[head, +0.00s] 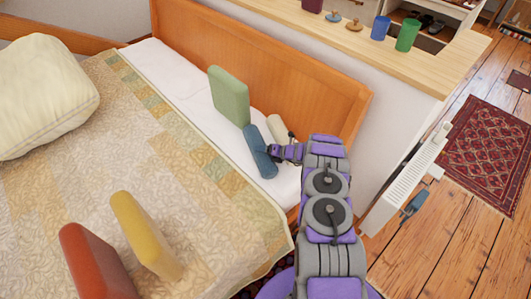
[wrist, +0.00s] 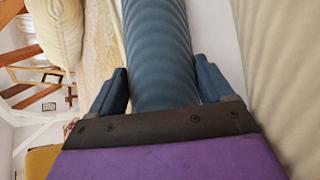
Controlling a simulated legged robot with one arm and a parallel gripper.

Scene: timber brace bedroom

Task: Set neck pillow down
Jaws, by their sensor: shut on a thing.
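The neck pillow appears to be the blue roll (head: 259,152), at the head end of the bed by the headboard. My gripper (head: 277,153) is shut on it from the right side. In the wrist view the ribbed blue roll (wrist: 158,45) runs between the two dark fingers of my gripper (wrist: 160,88). The roll lies slanted over the white sheet (head: 196,100); I cannot tell whether it touches the bed. Its underside is hidden.
A green cushion (head: 229,97) stands just behind the roll, and a cream roll (head: 277,128) is close behind my gripper. The wooden headboard (head: 270,65) rises beyond. Yellow (head: 143,235) and red (head: 92,262) cushions stand on the patterned cover (head: 170,160), whose middle is clear.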

